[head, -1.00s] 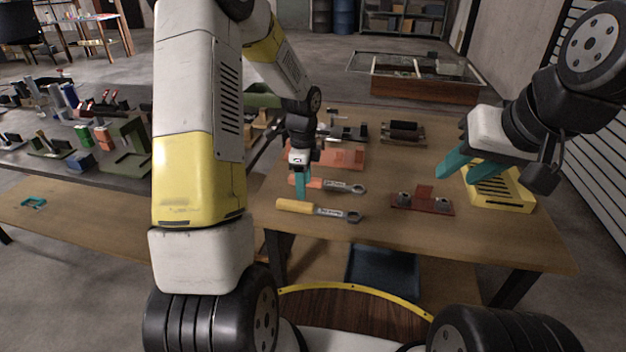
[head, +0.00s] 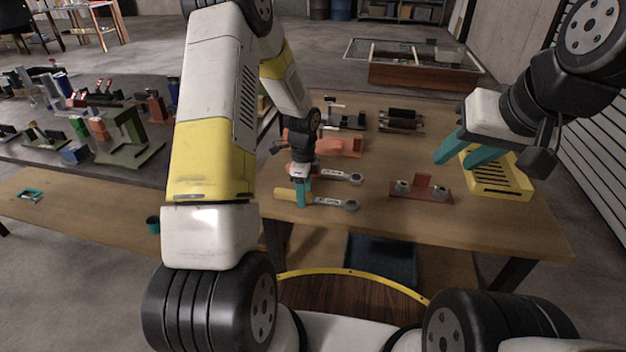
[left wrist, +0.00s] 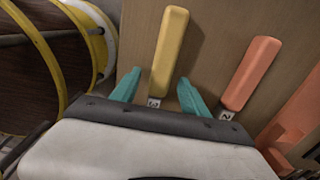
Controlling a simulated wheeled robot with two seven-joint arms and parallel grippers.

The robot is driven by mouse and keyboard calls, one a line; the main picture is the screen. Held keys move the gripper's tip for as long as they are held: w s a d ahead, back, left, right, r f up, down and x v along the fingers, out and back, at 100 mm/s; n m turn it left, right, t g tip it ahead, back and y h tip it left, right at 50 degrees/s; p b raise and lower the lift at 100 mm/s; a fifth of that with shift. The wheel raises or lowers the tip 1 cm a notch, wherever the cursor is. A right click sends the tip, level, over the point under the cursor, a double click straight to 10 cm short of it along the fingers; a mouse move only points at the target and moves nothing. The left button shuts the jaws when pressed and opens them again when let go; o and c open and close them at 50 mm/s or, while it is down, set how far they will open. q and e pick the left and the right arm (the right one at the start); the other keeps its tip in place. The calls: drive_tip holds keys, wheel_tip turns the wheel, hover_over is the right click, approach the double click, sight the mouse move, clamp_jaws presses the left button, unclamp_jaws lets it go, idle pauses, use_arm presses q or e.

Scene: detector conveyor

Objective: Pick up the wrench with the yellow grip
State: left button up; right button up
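The wrench with the yellow grip (head: 284,195) lies on the wooden table near its front edge, its metal head (head: 350,205) to the right. My left gripper (head: 303,198) is down over it, with teal fingers hiding part of the wrench. In the left wrist view, the open fingers (left wrist: 157,92) stand apart, one on each side of the yellow grip (left wrist: 169,50) near its metal end. A second wrench with an orange-red grip (left wrist: 251,73) lies beside it; its head (head: 352,178) shows in the head view. My right gripper (head: 462,152) is open and empty above the table's right side.
A red fixture with two round parts (head: 421,188) and a yellow slotted tray (head: 497,177) stand to the right. An orange block (head: 340,146) and dark fixtures (head: 402,121) are farther back. The tabletop's front right (head: 470,225) is clear.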

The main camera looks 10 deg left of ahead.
use_arm(q)
clamp_jaws()
idle(1.3)
